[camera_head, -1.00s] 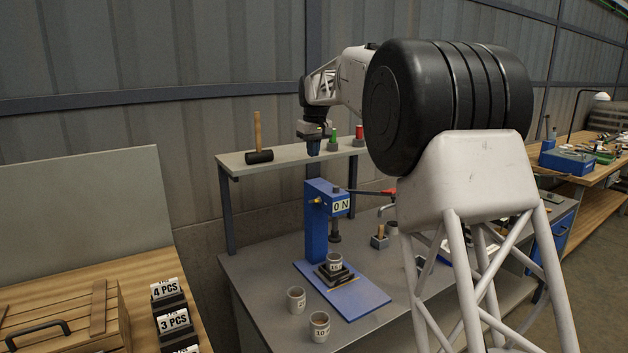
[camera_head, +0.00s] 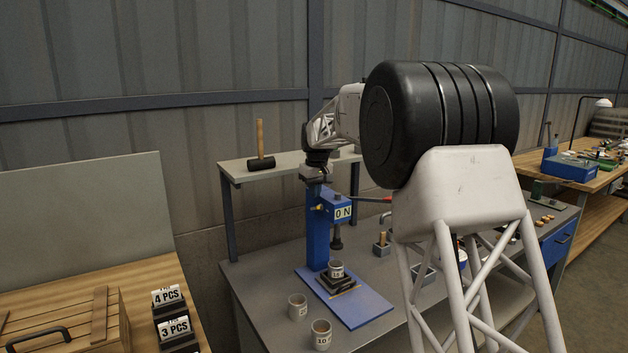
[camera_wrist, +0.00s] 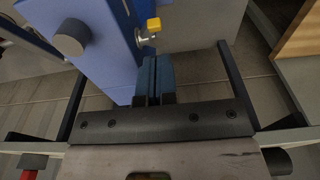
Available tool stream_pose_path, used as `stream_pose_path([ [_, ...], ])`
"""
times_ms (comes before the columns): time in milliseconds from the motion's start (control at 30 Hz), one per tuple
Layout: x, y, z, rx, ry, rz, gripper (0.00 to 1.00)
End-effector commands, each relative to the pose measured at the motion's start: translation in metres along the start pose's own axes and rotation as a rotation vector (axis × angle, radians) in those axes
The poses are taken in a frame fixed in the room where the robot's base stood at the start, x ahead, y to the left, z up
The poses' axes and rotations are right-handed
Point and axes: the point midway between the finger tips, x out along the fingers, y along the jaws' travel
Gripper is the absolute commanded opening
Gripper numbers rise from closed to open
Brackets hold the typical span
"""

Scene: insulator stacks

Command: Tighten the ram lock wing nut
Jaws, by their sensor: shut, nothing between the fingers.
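The ram lock wing nut is a small yellow piece (camera_head: 318,207) on the left side of the blue press (camera_head: 317,238). In the wrist view the wing nut (camera_wrist: 153,25) sits on a short silver stud at the press's side. My gripper (camera_head: 316,182) points down by the top of the press column. In the wrist view its blue fingertips (camera_wrist: 154,72) are together and empty, just below the wing nut in the picture and apart from it. In the head view the fingertips blend with the blue column.
A shelf (camera_head: 237,170) with a black mallet (camera_head: 261,163) stands behind the press. The red-tipped press lever (camera_head: 375,199) reaches right. A grey round part (camera_wrist: 72,38) juts from the press.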

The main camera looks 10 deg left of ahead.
Motion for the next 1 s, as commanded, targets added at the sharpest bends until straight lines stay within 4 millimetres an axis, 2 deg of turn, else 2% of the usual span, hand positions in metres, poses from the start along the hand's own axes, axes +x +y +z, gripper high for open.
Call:
stream_pose_path([
  [100, 0.011, 0.0, 0.007, 0.0, -0.002, -0.001, 0.0],
  [300, 0.019, 0.0, 0.012, 0.0, -0.001, -0.001, 0.0],
  [1000, 0.024, 0.0, 0.017, 0.0, 0.057, -0.002, 0.0],
])
